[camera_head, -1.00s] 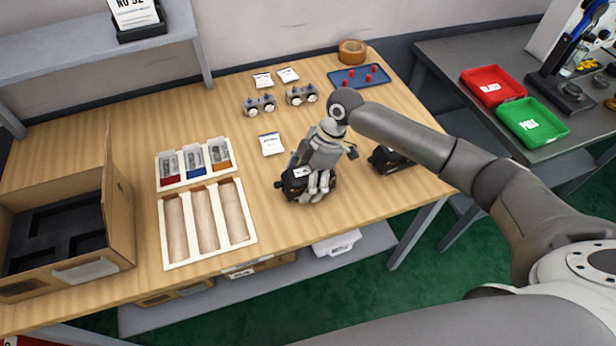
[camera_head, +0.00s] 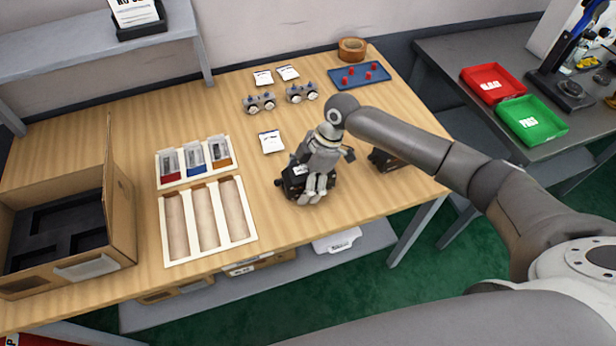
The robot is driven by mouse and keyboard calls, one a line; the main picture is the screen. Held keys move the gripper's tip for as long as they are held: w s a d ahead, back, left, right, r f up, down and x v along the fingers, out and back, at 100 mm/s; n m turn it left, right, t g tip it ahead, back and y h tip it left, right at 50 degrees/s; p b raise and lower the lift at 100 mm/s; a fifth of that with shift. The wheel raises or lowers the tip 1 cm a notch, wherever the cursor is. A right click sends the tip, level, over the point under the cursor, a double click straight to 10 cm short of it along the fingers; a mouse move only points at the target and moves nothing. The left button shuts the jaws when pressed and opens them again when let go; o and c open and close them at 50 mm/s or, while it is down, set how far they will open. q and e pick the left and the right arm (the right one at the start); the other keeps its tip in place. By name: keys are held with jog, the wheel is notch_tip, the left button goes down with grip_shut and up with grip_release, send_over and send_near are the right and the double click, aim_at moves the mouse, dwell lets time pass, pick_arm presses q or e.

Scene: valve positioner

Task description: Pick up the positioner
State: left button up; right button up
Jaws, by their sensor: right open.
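A black positioner (camera_head: 289,183) sits on the wooden table, right of the middle. My right gripper (camera_head: 316,192) is directly over it, pointing down, with its fingers at the positioner's near right side. The fingers are open, and they cover part of the positioner. Whether they touch it I cannot tell. A second black positioner (camera_head: 384,160) lies on the table to the right, partly hidden behind my right arm. My left gripper is not in view.
An open cardboard box (camera_head: 122,215) with black foam stands at the left. Red (camera_head: 492,98) and green (camera_head: 545,136) bins stand right.

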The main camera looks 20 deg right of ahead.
jog(key=shift+c, duration=0.4)
jog(key=c, duration=1.4)
jog(key=shift+o, duration=0.2)
jog(key=shift+r, duration=0.1)
